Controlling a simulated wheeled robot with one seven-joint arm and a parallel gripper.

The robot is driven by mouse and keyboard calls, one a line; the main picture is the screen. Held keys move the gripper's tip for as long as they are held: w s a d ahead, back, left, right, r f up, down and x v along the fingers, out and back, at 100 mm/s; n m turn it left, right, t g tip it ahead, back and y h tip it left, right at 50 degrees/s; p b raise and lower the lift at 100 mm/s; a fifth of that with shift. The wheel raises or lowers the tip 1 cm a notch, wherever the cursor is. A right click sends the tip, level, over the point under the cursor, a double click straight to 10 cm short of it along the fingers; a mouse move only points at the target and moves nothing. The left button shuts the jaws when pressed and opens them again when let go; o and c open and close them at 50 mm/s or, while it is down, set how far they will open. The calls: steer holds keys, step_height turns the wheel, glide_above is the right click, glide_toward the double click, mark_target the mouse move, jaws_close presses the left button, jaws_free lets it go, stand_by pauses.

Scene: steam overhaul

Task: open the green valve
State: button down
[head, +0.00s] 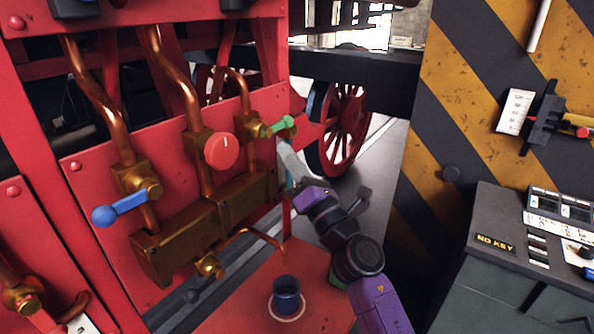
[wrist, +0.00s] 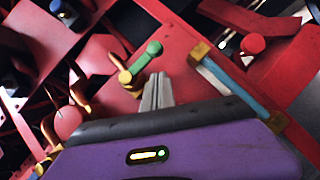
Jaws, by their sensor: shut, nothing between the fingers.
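The green valve (head: 278,125) is a short green lever on a brass fitting, at the end of the rightmost copper pipe on the red panel. Its lever tilts up to the right in the head view. In the wrist view the green lever (wrist: 142,62) runs from a brass hub up to a rounded end. My gripper (head: 284,150) is shut and empty, just below the lever's right end. In the wrist view my gripper's fingertips (wrist: 158,80) lie together just below the rounded end. I cannot tell whether they touch the lever.
A red round knob (head: 221,150) and a blue lever valve (head: 120,208) sit left of the green valve. A dark blue cup (head: 287,295) stands on the red surface below. A pale blue tube (wrist: 235,88) is close right of my fingers. A grey console (head: 490,230) stands right.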

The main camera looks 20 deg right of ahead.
steer(key=shift+w+d+r+p, duration=0.2)
steer(key=shift+w+d+r, duration=0.1)
steer(key=shift+r, duration=0.25)
steer(key=shift+w+d+r+p, duration=0.15)
steer(key=shift+w+r+p, duration=0.1)
steer(key=shift+r, duration=0.3)
steer(key=shift+d+n+y+b, duration=0.1)
steer(key=shift+n+y+b, duration=0.3)
steer(key=shift+b, duration=0.4)
